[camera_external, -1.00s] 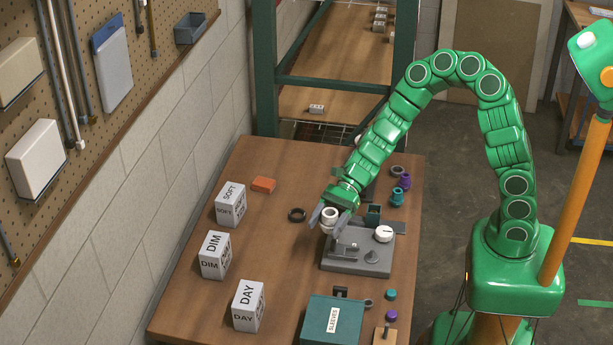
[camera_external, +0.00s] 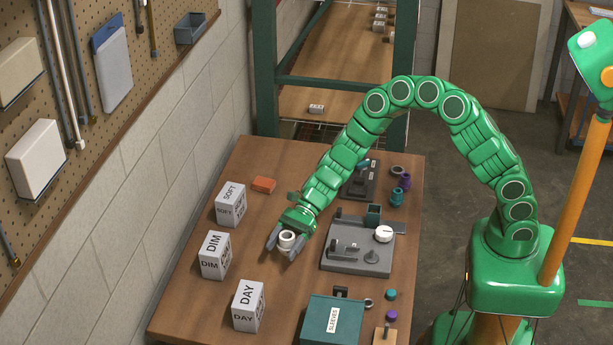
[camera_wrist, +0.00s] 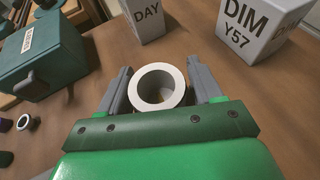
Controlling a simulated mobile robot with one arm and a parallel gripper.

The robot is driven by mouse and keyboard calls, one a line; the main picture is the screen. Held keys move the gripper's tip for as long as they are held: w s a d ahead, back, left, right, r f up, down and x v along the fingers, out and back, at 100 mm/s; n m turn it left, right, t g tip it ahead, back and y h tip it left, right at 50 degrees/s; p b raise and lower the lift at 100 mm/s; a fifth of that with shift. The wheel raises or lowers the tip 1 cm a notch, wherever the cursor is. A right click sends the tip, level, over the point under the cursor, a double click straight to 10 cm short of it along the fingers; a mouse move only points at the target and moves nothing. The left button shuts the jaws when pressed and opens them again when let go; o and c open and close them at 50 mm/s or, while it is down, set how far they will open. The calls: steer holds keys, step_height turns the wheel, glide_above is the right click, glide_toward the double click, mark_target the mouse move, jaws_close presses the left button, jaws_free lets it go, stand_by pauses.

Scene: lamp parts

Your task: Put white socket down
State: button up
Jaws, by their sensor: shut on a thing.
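The white socket (camera_external: 287,239) is a short white ring-shaped piece with a round hole. My gripper (camera_external: 285,246) is shut on it, with one grey finger on each side. In the wrist view the socket (camera_wrist: 158,86) sits upright between the fingers of my gripper (camera_wrist: 160,88), its opening facing the camera. It is over the bare wood of the table, left of the grey fixture. Whether its underside touches the table or is slightly above it, I cannot tell.
The grey fixture (camera_external: 350,258) with a white knob stands to the right. Boxes marked SOFT (camera_external: 229,206), DIM (camera_external: 214,256) and DAY (camera_external: 247,307) line the left side. A green SLEEVES box (camera_external: 320,322) is at the front. Bare wood (camera_external: 270,270) surrounds the gripper.

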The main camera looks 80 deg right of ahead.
mark_target(279, 266)
steer(key=shift+w+a+f, duration=0.1)
steer(key=shift+w+f, duration=0.6)
steer(key=shift+f, duration=1.6)
steer(key=shift+f, duration=0.1)
steer(key=o, duration=1.1)
steer(key=shift+c, duration=0.2)
